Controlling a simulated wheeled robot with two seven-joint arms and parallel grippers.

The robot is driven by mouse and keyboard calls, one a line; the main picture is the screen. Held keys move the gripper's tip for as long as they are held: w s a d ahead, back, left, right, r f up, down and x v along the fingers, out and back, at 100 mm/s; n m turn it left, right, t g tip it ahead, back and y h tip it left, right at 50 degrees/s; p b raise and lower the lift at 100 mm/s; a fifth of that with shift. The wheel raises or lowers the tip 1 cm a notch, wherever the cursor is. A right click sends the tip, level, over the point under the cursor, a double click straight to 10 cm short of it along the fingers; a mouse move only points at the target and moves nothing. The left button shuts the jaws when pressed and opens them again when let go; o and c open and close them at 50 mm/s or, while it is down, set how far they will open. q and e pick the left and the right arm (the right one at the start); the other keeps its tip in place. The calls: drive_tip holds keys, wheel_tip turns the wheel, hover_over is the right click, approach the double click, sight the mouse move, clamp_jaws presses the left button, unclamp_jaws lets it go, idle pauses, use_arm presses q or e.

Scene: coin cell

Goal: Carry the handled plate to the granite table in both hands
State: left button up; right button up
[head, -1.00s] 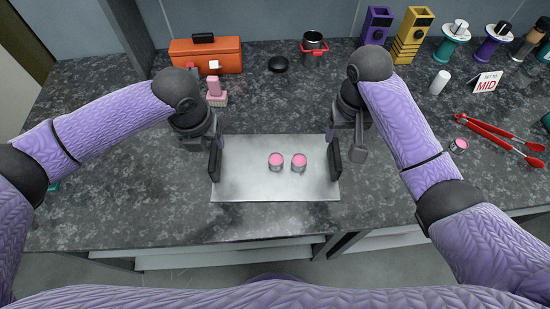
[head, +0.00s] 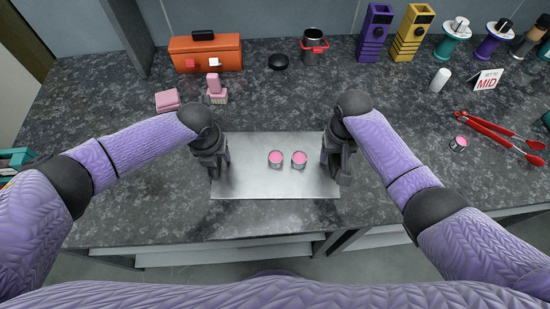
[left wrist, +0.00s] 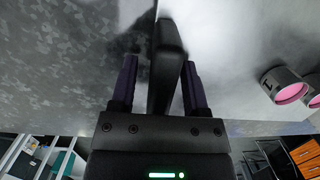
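The handled plate (head: 275,185) is a flat silver sheet lying on the dark granite surface (head: 130,215), near its front edge. Two small metal cups with pink tops, a left one (head: 275,159) and a right one (head: 299,159), stand on it. My left gripper (head: 216,170) is at the plate's left end. In the left wrist view, the dark upright handle (left wrist: 166,65) stands between its two purple fingers (left wrist: 158,90), with a gap beside the left finger. My right gripper (head: 338,170) is at the right end and hides the handle there; its finger gap is unclear.
An orange toolbox (head: 205,55), pink blocks (head: 168,100), a black bowl (head: 278,62) and a pot with red handles (head: 313,47) stand behind. Red tongs (head: 500,137) and a small pink-topped cup (head: 458,143) lie at the right. The surface just behind the plate is clear.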

use_arm(q)
clamp_jaws()
use_arm(e)
clamp_jaws()
use_arm(q)
drive_tip(key=shift+r, duration=0.1)
idle(0.8)
